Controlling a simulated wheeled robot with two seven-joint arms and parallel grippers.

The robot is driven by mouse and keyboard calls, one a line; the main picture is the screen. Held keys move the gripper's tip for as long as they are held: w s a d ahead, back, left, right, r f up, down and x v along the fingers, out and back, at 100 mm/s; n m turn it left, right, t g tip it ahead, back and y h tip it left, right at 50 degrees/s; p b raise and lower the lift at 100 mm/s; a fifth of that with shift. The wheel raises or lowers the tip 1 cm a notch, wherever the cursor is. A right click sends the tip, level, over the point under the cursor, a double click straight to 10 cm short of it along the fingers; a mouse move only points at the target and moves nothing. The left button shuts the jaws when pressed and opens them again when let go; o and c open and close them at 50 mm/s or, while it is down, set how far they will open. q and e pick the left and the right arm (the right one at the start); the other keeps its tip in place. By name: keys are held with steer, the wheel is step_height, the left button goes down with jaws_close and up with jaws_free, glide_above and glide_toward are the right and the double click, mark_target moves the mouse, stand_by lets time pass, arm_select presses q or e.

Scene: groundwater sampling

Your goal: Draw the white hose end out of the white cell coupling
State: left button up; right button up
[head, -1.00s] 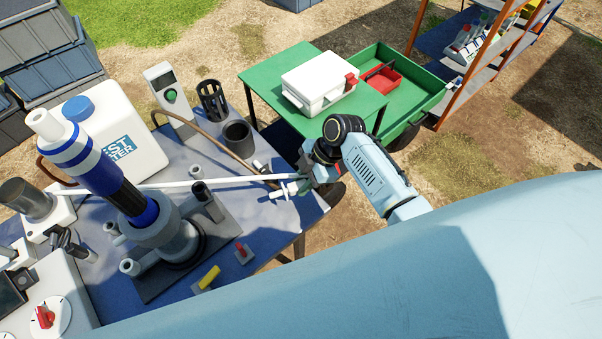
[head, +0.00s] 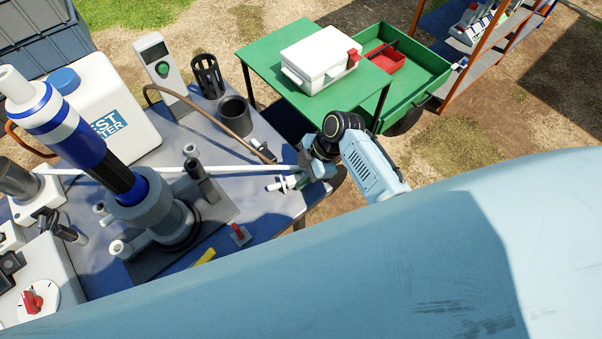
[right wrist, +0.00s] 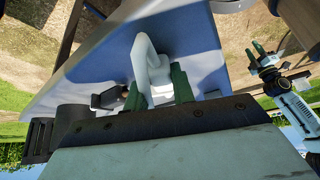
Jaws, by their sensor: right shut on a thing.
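The white hose (head: 235,169) runs across the blue table from behind the column to my right gripper (head: 299,179) at the table's right edge. My right gripper is shut on a white piece, seemingly the hose end; in the right wrist view this white piece (right wrist: 147,62) stands between the green fingers (right wrist: 156,92). Another white fitting (head: 276,187) lies beside the fingers. I cannot tell whether the end still sits in the white coupling. A grey cell with side ports (head: 160,213) stands left of it. My left gripper (right wrist: 262,56) shows small in the right wrist view, away from the hose.
A blue-and-white cylinder (head: 72,140) rises from the cell. A brown hose (head: 215,122) and a dark cup (head: 236,115) lie behind the white hose. A red-handled valve (head: 239,234) sits in front. A green cart (head: 265,66) stands beyond the table.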

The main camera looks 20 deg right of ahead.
steer(key=shift+f, duration=0.15)
stand_by(0.3)
steer(key=o, duration=1)
steer(key=v, duration=1.3)
steer(key=shift+d+r, duration=0.1)
steer(key=shift+r, duration=0.1)
